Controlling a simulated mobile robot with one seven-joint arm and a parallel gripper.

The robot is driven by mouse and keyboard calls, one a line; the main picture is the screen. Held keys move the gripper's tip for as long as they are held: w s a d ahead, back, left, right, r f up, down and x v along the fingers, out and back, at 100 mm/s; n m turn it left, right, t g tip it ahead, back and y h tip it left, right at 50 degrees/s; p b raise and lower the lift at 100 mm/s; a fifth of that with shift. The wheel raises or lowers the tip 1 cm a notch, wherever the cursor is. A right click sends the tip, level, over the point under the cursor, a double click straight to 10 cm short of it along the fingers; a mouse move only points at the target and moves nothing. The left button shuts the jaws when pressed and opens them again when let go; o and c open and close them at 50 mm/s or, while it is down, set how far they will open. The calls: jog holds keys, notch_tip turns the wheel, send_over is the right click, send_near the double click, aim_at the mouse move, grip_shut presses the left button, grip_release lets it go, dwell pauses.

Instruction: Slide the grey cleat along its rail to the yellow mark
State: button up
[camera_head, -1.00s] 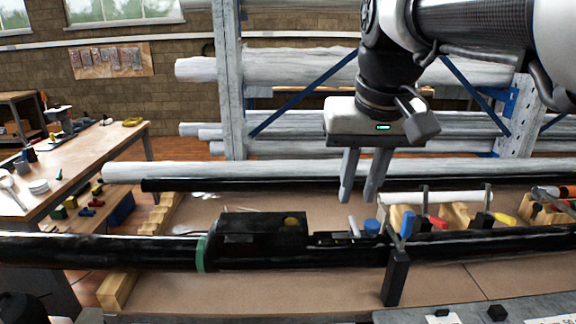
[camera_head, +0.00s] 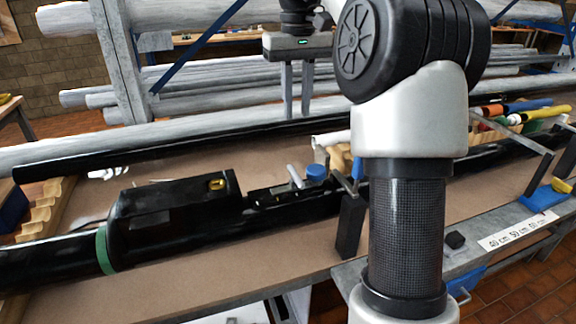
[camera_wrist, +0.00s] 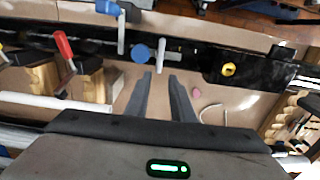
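The small light grey cleat (camera_head: 295,176) stands up from a dark rail (camera_head: 268,194) on the black mast; the wrist view shows it too (camera_wrist: 161,52). A blue round cap (camera_head: 316,172) is right beside it. A yellow spot (camera_head: 217,184) sits on the raised black housing, left of the cleat; I cannot tell whether it is the mark. In the wrist view the yellow spot (camera_wrist: 228,69) is right of the cleat. My gripper (camera_head: 297,114) is open and empty, above and apart from the cleat. In the wrist view its fingertips (camera_wrist: 160,76) point toward it.
A clamp with a dark post (camera_head: 350,225) stands right of the cleat at the mast. A green band (camera_head: 104,248) circles the mast at left. Another black tube (camera_head: 140,158) lies behind. My arm hides part of the bench at right.

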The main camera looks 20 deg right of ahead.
aim_at(295, 174)
notch_tip(295, 174, down, 16)
jog(key=b, duration=0.4)
jog(key=shift+s+f+b, duration=0.1)
jog(key=shift+f+b, duration=0.05)
jog(key=shift+b, duration=0.2)
grip_shut()
jog(key=shift+a, duration=0.1)
